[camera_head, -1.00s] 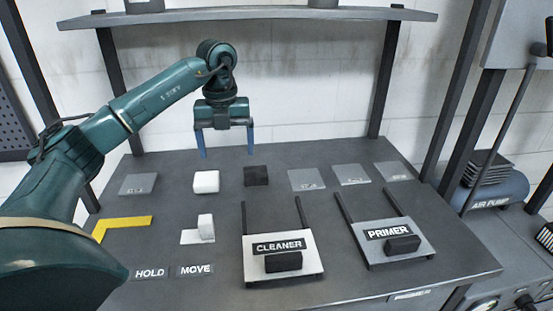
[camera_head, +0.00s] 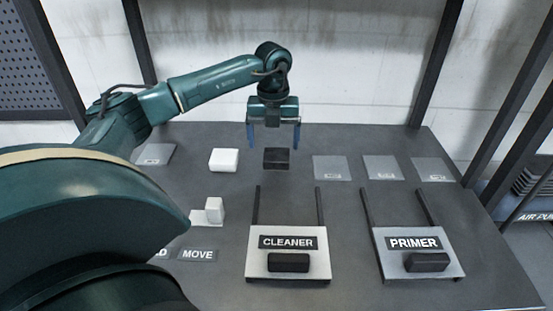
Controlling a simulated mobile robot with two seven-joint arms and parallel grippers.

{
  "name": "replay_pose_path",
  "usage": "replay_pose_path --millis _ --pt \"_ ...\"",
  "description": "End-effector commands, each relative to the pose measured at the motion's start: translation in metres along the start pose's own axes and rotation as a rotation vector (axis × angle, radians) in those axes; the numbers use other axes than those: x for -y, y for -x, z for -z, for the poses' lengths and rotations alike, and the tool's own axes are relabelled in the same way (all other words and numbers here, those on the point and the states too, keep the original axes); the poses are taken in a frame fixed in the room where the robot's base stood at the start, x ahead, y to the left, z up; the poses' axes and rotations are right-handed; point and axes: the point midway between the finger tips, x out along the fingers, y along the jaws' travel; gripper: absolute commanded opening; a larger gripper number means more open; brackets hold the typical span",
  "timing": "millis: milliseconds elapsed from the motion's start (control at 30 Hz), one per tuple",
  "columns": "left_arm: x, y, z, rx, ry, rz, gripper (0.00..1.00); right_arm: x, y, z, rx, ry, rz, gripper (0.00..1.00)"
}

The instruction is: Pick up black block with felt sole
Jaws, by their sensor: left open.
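A small black block (camera_head: 276,160) lies on the dark table in the back row, right of a white block (camera_head: 223,160). Its underside is hidden, so I cannot see a felt sole. My left gripper (camera_head: 274,142) points down with its blue fingers apart and empty, one to each side of the block in the picture. The fingertips look just above or behind the block; the exact gap is unclear. Two other black blocks sit at the fronts of the CLEANER tray (camera_head: 258,265) and the PRIMER tray (camera_head: 393,270). My right gripper is out of view.
Several grey plates (camera_head: 331,168) lie right of the block, and one (camera_head: 155,155) lies to its left. A white L-shaped piece (camera_head: 214,211) and a MOVE label (camera_head: 197,255) are nearer me. Dark rails stand behind both trays. Frame posts rise at the back.

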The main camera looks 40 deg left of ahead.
Motion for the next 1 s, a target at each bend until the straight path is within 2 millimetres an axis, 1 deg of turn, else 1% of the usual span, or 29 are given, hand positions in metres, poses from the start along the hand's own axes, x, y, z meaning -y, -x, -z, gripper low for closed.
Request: replay_pose_path --millis 200,300,433,633,1000 --pt "0.006 -0.031 0.004 -0.004 -0.001 -0.004 0.85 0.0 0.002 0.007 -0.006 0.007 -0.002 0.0" --pt "0.006 -0.043 0.003 -0.003 0.001 -0.002 0.85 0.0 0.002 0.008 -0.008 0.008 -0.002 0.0" --pt "0.006 -0.05 0.003 -0.002 0.0 -0.001 0.85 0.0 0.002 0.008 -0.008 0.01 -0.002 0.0" --pt "0.006 -0.05 0.003 -0.001 0.0 -0.001 0.85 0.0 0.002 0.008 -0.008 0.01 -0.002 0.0" --pt "0.006 -0.05 0.003 -0.001 0.0 0.0 0.54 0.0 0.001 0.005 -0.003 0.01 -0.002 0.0"
